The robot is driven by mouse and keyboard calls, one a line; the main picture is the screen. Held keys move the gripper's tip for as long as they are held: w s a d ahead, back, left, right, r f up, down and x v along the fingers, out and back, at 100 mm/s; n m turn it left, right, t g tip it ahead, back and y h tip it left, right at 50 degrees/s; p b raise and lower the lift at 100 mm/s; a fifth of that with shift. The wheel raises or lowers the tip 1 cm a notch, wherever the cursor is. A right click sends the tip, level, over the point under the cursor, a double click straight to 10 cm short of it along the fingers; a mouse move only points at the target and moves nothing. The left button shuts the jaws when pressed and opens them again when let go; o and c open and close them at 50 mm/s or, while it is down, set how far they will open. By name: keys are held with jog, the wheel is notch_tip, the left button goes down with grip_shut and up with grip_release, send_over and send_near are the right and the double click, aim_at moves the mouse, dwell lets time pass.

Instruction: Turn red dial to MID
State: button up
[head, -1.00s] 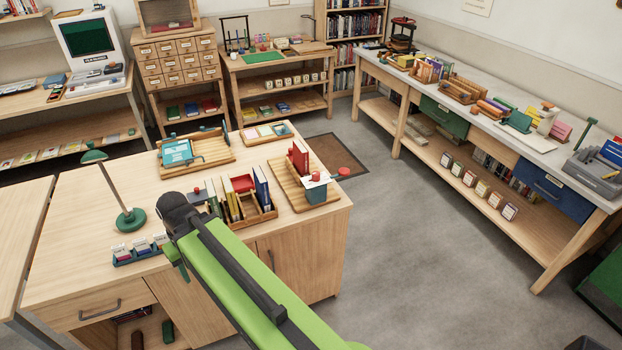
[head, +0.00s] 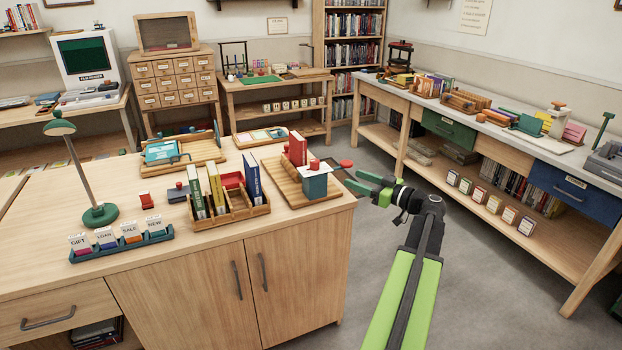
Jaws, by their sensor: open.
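A teal block-shaped device (head: 314,184) stands on a wooden tray (head: 275,180) at the right end of the near cabinet top. It has a white top plate, a small red knob (head: 314,164) on top and a flat red disc (head: 346,163) sticking out to its right. I cannot tell which red part is the dial, and no MID mark is readable. My gripper (head: 352,182) is open and empty, with green fingers pointing left, just right of the device and slightly below the red disc. I cannot tell whether a fingertip touches anything.
A red book (head: 298,148) stands behind the device. A wooden book rack (head: 235,208) is to its left, with a green lamp (head: 100,214) and a teal card holder (head: 122,246) farther left. Open floor lies between the cabinet and the right bench (head: 490,135).

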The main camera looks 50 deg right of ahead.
aim_at(314, 163)
jog(key=w, duration=0.5)
jog(key=w+a, duration=0.1)
jog(key=w, duration=1)
jog(key=shift+w+a+r, duration=0.1)
jog(key=shift+w+a, duration=0.15)
jog(key=shift+a, duration=0.05)
jog(key=shift+w+a, duration=0.1)
jog(key=shift+w, duration=0.35)
jog(key=shift+c, duration=0.4)
